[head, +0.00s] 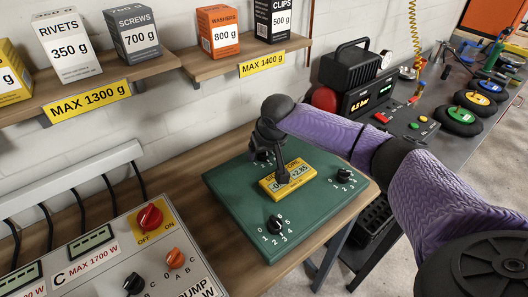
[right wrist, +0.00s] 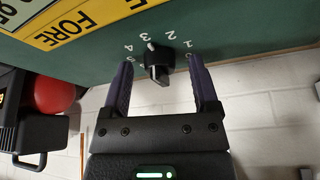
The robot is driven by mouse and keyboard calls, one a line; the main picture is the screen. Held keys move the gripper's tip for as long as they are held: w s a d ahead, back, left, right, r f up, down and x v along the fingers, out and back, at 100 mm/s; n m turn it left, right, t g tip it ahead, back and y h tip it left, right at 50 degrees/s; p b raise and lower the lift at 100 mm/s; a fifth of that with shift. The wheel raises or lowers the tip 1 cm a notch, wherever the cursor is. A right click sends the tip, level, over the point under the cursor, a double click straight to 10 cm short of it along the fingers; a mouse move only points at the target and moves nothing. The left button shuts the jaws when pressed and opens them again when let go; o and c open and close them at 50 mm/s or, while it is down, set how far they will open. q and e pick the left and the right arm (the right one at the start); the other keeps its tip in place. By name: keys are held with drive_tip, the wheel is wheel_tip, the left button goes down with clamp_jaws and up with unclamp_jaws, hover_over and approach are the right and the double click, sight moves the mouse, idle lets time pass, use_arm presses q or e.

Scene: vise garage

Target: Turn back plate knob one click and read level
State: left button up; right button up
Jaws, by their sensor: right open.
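A green plate (head: 225,185) lies on the wooden bench, with a back knob, a right knob (head: 343,174) and a front knob (head: 274,224). A yellow readout label (head: 309,172) sits in the middle; part of its text is covered by my wrist hardware, and "+2.85" shows on its right. My right gripper (head: 262,154) is over the back knob and hides most of it. In the right wrist view my open gripper (right wrist: 160,64) has one finger on each side of the black back knob (right wrist: 158,60), with gaps. The knob's white mark is near the 3. My left gripper is out of view.
A control box (head: 140,255) with a red knob stands at the front left. A shelf (head: 150,75) with weighted boxes runs along the wall. A black device with a display (head: 360,99) and a red round part (head: 325,99) stand at the right.

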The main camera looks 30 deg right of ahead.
clamp_jaws()
drive_tip(key=shift+r+n+p, duration=0.2)
drive_tip(key=shift+n+p, duration=0.2)
drive_tip(key=shift+p, duration=0.5)
drive_tip(key=shift+d+n+y+p, duration=0.1)
drive_tip(key=shift+n+y+p, duration=0.4)
drive_tip(key=shift+n+p, duration=0.15)
drive_tip(key=shift+f+n+y, duration=0.2)
drive_tip(key=shift+n+y, duration=0.2)
drive_tip(key=shift+n, duration=0.85)
drive_tip(key=shift+d+n+g+y+b, duration=0.1)
drive_tip(key=shift+n+g+y+b, duration=0.35)
drive_tip(key=shift+n, duration=1.05)
